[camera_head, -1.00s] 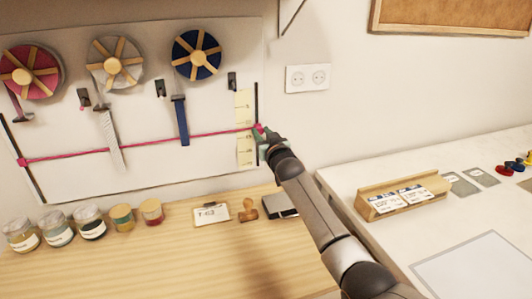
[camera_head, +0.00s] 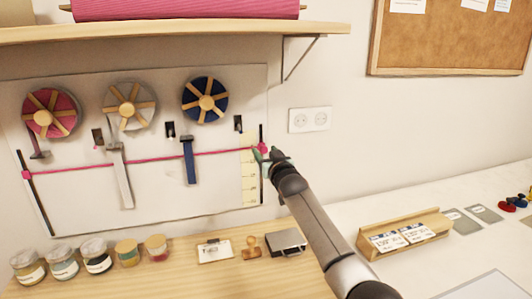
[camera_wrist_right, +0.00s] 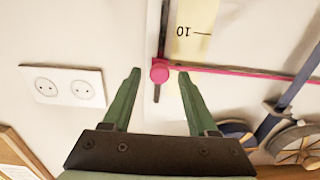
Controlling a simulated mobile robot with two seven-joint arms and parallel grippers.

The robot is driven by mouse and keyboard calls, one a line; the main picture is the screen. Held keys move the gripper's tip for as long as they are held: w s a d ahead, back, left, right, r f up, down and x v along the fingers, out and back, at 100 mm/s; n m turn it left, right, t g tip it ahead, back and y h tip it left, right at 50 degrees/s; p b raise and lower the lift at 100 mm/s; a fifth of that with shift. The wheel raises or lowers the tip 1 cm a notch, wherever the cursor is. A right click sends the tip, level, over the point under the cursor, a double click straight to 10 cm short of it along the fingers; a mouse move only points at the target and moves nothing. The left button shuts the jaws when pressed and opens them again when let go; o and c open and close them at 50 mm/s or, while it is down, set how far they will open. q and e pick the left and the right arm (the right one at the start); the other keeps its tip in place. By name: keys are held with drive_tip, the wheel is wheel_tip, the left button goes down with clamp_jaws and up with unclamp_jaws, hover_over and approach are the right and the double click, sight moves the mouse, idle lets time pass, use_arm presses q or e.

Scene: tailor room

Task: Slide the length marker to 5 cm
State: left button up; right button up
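The length marker is a pink line (camera_head: 160,156) across the white wall board. It has a pink knob on the left dark rail (camera_head: 26,174) and one on the right rail (camera_head: 263,148). A cream scale strip (camera_head: 250,185) stands beside the right rail; the line crosses its upper part. In the wrist view the strip appears upside down, with the line (camera_wrist_right: 240,72) on the smaller-number side of its 10 mark. My right gripper (camera_head: 262,157) is at the right knob. Its green fingers (camera_wrist_right: 159,73) are apart, with the knob between their tips and gaps visible. My left gripper is out of view.
Three ribbon reels, including a blue one (camera_head: 205,95), hang above the line, and grey and blue strips cross it. A shelf (camera_head: 170,31) is overhead. Jars (camera_head: 97,262) and a stamp (camera_head: 251,248) stand on the wooden table below. A socket (camera_head: 309,119) is right of the board.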

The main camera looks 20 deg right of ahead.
drive_tip(key=shift+s, duration=0.1)
drive_tip(key=s, duration=1.2)
drive_tip(key=shift+s+d+b, duration=0.15)
drive_tip(key=shift+d+b, duration=0.15)
idle(0.6)
